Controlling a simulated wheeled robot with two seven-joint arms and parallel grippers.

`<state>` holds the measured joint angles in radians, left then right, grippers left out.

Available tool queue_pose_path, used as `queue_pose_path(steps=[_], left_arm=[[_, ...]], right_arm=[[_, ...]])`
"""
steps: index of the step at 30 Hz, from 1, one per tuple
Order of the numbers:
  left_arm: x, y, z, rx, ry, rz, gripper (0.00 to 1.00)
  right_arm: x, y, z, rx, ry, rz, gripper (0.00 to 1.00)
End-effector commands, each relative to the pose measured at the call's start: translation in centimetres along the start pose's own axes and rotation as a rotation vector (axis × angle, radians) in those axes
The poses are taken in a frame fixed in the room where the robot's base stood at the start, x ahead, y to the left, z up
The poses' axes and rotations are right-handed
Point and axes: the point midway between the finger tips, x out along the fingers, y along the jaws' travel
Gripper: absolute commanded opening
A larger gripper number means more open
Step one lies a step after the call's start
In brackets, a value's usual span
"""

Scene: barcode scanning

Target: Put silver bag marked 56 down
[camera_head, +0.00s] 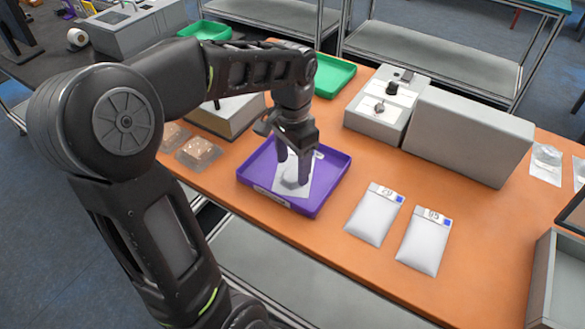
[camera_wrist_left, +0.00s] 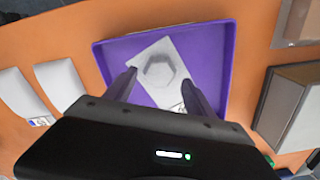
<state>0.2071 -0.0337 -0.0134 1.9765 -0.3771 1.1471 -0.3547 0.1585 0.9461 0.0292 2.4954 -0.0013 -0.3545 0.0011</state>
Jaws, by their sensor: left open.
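A pale silver-white bag with a six-sided lump (camera_head: 291,184) lies flat in the purple tray (camera_head: 331,174); its number is not readable. In the left wrist view the bag (camera_wrist_left: 157,68) lies at a slant in the tray (camera_wrist_left: 213,48). My left gripper (camera_head: 293,171) points down over the bag, open, with a finger toward each side of it. It also shows in the left wrist view (camera_wrist_left: 159,77). I cannot tell whether the fingers touch the bag. My right gripper is not in view.
Two white bags with number labels (camera_head: 374,216) (camera_head: 423,242) lie right of the tray. A grey box (camera_head: 467,138) and a scanner-like unit (camera_head: 387,106) stand behind them. Small clear packs (camera_head: 199,152) lie to the left. A green tray (camera_head: 334,75) is farther back.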

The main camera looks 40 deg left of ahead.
Motion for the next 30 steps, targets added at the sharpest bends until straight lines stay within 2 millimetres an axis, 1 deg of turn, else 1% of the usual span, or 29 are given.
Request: queue_pose_path(steps=[1,6,10,13,15,18,30], left_arm=[[-1.0,0.0,-0.1,0.0,0.005,-0.002,0.63],[-4.6,0.0,-0.1,0.0,0.006,-0.001,0.63],[-7.2,0.0,0.0,-0.001,0.005,-0.001,0.63],[-8.8,0.0,0.0,-0.001,0.002,0.0,0.63],[-9.4,0.0,0.0,0.0,0.001,0.0,0.63],[-9.8,0.0,0.0,0.0,0.001,0.001,0.63],[-9.8,0.0,0.0,0.0,0.0,0.001,0.63]], right_arm=[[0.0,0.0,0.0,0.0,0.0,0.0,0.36],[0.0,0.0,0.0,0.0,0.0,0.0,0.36],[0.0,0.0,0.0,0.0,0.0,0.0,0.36],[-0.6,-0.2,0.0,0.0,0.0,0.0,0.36],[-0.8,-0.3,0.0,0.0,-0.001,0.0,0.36],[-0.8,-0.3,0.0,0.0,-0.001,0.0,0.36],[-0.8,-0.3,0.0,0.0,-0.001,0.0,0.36]])
